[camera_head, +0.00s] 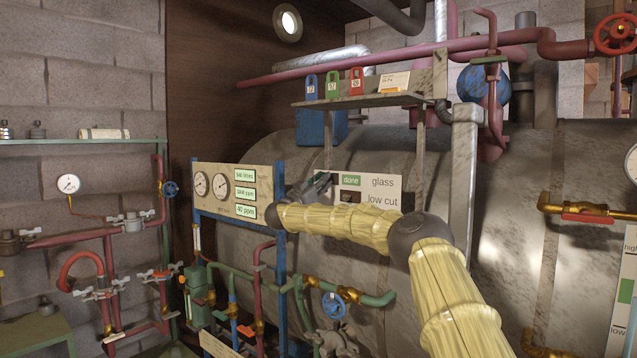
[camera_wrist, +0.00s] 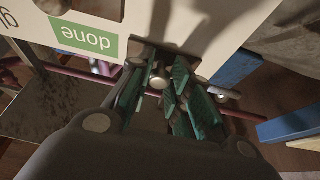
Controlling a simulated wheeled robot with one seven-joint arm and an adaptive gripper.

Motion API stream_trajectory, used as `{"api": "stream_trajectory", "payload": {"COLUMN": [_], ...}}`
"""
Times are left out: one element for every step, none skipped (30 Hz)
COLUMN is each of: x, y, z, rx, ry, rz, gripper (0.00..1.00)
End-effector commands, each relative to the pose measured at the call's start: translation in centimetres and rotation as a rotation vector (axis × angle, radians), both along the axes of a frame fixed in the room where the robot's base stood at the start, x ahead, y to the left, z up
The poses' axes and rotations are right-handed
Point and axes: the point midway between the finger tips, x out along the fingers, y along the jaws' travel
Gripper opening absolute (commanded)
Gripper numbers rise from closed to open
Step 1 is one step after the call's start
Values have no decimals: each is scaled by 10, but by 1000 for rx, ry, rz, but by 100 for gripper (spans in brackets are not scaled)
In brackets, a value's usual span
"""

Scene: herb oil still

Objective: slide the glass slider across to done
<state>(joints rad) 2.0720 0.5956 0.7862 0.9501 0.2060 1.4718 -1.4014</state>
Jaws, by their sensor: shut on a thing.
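A white board (camera_head: 408,190) on the front of the big tank has a row marked glass and a row marked low cut. A green label reading done (camera_head: 351,180) is on the glass row. My gripper (camera_head: 322,184) is at the left end of that row, just left of the label, and hides the glass slider in the head view. In the wrist view, which sees the board upside down, the fingers (camera_wrist: 163,88) are shut around a small round pale knob (camera_wrist: 158,81), the glass slider's. The done label (camera_wrist: 84,39) is beside it.
A dark low cut knob (camera_head: 350,197) is just below the glass row. A shelf (camera_head: 360,100) with several coloured padlocks hangs above the board. A gauge panel (camera_head: 228,190) stands left of my gripper. Pipes and a blue valve wheel (camera_head: 333,306) are below my arm.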

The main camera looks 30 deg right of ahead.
Motion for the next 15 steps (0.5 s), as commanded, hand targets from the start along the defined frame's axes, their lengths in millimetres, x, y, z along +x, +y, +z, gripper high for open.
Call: {"api": "stream_trajectory", "payload": {"x": [2,2,2,2,2,1,1,1,0,0,0,0,-1,-1,0], "y": [3,3,3,3,3,2,2,2,1,0,0,0,0,0,0], "z": [1,1,1,1,1,2,2,2,2,2,2,2,2,2,2], "rx": [-1,-1,-1,-1,-1,-2,-2,-2,-1,-2,-2,-2,-2,-2,-2], "ry": [1,1,1,1,0,1,1,0,0,0,0,-1,-1,-1,-1], "rz": [7,7,7,7,7,6,6,5,4,3,3,2,2,2,2], "gripper": [0,0,22,27,33,40,42,42,42,42,42,42,42,42,42]}}
